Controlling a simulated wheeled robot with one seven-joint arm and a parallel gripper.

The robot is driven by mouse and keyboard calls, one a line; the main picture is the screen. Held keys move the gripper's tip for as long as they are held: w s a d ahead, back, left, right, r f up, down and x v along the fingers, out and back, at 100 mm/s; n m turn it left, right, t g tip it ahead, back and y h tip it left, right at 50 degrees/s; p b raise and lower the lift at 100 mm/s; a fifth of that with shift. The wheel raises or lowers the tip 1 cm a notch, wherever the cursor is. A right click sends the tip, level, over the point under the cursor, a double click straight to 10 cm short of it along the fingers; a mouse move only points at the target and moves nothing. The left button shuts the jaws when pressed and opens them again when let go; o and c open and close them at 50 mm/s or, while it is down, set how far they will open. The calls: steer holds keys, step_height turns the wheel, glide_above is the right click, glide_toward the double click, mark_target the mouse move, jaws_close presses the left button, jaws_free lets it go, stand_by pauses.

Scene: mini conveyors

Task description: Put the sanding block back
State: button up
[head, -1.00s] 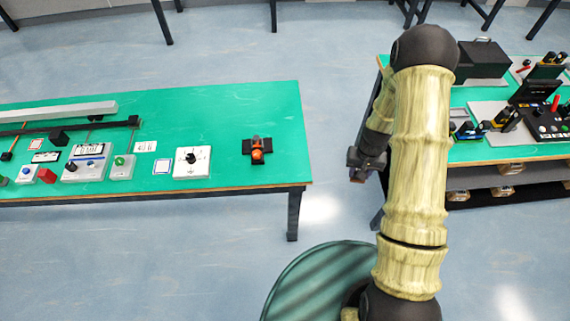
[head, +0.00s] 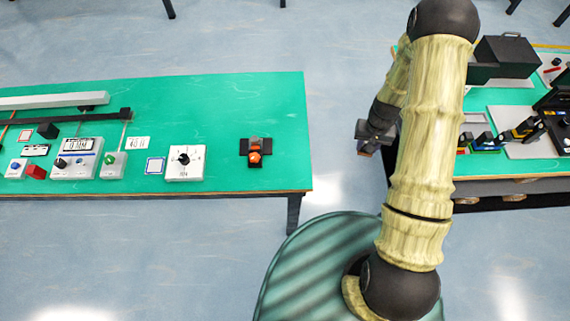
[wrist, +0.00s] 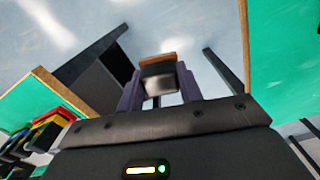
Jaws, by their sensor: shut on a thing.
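My gripper (head: 370,141) hangs over the gap between the two tables, apart from both. In the wrist view its two purple-grey fingers (wrist: 159,88) are shut on a small block, the sanding block (wrist: 158,76), with a brown edge and a dark grey and pale body. In the head view the block shows only as a small brownish bit under the fingers (head: 366,151). My arm hides part of the right table.
The left green table (head: 225,115) carries a dial box (head: 184,163), a black-and-orange device (head: 254,150) and mini conveyors (head: 60,118). The right green table (head: 540,171) holds a black box (head: 503,56) and several tools on a pale board. The left table's far right area is clear.

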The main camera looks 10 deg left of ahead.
steer(key=shift+a+f+b, duration=0.1)
steer(key=shift+a+b, duration=0.2)
steer(key=shift+a, duration=0.05)
steer(key=s+a+m+b, duration=0.1)
steer(key=s+a+b, duration=0.2)
steer(key=a+b, duration=0.4)
steer(key=s+a+r+b, duration=0.1)
steer(key=s+a+b, duration=0.3)
steer(key=a, duration=1.4)
steer(key=b, duration=0.4)
steer(key=shift+s+m+b, duration=0.25)
steer(key=shift+m+b, duration=0.05)
steer(key=shift+m, duration=0.1)
steer(key=shift+f, duration=3.1)
steer(key=shift+f, duration=1.85)
